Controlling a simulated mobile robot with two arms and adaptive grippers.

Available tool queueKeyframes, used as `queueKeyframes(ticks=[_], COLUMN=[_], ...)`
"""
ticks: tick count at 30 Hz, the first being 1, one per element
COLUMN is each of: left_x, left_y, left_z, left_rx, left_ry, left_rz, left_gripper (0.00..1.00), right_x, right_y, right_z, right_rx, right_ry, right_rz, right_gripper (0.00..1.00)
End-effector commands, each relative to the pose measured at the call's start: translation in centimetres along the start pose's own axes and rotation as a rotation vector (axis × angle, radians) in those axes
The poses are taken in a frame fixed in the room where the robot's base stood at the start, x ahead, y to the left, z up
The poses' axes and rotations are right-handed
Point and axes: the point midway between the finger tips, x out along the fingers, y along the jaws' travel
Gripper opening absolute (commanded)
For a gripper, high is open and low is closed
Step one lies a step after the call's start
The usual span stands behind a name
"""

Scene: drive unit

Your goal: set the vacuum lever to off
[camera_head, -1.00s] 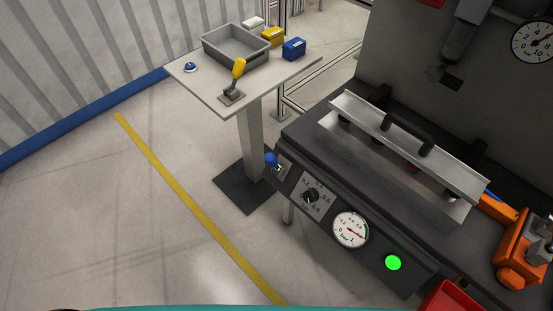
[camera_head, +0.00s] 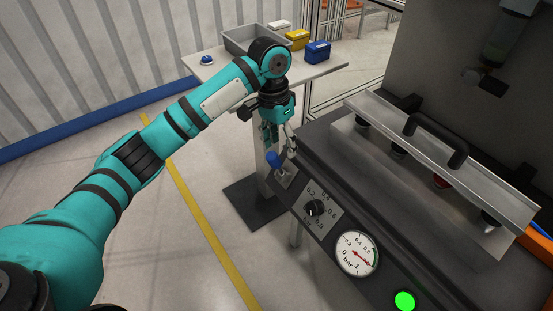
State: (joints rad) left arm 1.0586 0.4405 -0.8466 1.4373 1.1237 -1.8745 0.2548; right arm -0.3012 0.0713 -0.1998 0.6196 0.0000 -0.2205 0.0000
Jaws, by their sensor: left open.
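The vacuum lever is a small lever with a blue knob (camera_head: 273,159) on a light plate at the left end of the dark sloped control panel (camera_head: 338,232). It leans up and to the left in the head view. My left gripper (camera_head: 279,146) hangs with its fingers pointing down, just above and behind the blue knob in the picture. Its fingers are apart and hold nothing. I cannot tell whether a finger touches the knob. The pressure gauge (camera_head: 356,254) on the panel has a red needle and a green band. My right gripper is not in view.
A black dial (camera_head: 315,208) and a lit green lamp (camera_head: 404,301) sit on the panel. A metal fixture with a black handle (camera_head: 437,137) lies on the bench at right. A side table (camera_head: 325,68) with a grey tray (camera_head: 238,41) and boxes stands behind my arm.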

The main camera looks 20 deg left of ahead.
Motion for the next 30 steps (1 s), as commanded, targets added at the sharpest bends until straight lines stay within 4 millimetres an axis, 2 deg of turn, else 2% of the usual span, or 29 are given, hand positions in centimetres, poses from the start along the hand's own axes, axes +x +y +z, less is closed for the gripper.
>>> queueKeyframes(ticks=[1,3,6,9,11,17,30], left_x=[-2.7,-5.3,-8.2,-9.6,-9.7,-7.2,2.4], left_y=[-1.4,-2.6,-3.8,-4.3,-4.4,-4.5,-4.5], left_z=[-0.5,-0.8,-0.9,-0.9,-0.9,-0.8,-0.6], left_rx=[-0.032,-0.069,-0.111,-0.132,-0.136,-0.137,-0.135], left_ry=[-0.004,-0.013,-0.02,-0.022,-0.023,-0.026,-0.025], left_rz=[-0.014,-0.017,-0.015,-0.012,-0.012,-0.011,-0.011], left_gripper=[0.54,0.54,0.54,0.54,0.54,0.54,0.54], right_x=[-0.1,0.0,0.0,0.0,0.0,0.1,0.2], right_y=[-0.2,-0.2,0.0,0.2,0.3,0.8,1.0], right_z=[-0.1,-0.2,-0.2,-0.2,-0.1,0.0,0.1], right_rx=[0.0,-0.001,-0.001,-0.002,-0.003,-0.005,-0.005], right_ry=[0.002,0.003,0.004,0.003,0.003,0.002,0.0], right_rz=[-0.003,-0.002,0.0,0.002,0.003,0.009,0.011], right_gripper=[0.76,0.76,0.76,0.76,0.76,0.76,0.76])
